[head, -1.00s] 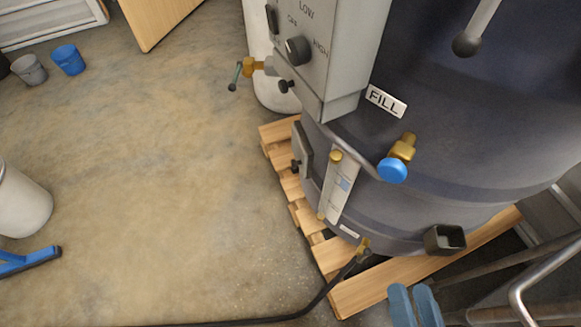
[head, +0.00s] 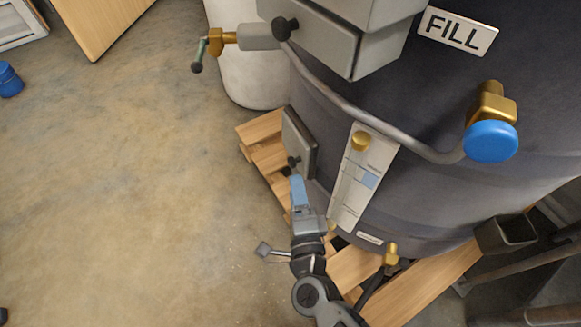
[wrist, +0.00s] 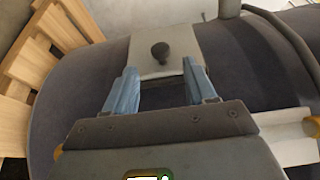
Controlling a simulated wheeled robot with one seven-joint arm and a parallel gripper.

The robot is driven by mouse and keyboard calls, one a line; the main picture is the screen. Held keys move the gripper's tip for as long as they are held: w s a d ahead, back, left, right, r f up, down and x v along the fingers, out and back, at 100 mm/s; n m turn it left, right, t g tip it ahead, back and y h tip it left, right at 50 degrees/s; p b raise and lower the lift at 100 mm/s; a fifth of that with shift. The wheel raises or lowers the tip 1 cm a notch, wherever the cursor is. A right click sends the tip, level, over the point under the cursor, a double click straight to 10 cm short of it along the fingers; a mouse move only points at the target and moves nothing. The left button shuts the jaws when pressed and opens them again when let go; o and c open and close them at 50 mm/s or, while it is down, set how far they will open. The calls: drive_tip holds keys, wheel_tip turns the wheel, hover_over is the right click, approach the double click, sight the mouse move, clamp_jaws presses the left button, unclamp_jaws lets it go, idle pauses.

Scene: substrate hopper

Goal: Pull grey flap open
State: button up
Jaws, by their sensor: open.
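The grey flap (head: 300,143) is a flat panel low on the left side of the dark hopper tank (head: 430,190). It has a small black knob (head: 293,162) near its lower edge. In the wrist view the flap (wrist: 181,45) lies ahead, with its dark knob (wrist: 160,51) between and beyond the fingertips. My gripper (head: 297,180) is just below the knob in the head view. Its blue fingers are open and empty in the wrist view (wrist: 160,78). I see no contact with the knob. The flap looks closed against the tank.
A gauge panel (head: 362,180) is right of my gripper. A curved pipe (head: 370,120) runs above to a blue-capped valve (head: 490,141). The tank stands on a wooden pallet (head: 265,140). A brass fitting with a black hose (head: 390,255) is low right.

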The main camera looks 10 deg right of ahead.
drive_tip(key=b, duration=0.1)
approach(290, 148)
drive_tip(key=shift+w+a+r, duration=0.15)
drive_tip(key=shift+w+r, duration=0.45)
drive_tip(key=shift+w, duration=0.05)
drive_tip(key=shift+w+a+r, duration=0.15)
drive_tip(key=shift+w+r, duration=0.45)
drive_tip(key=shift+c, duration=0.2)
clamp_jaws()
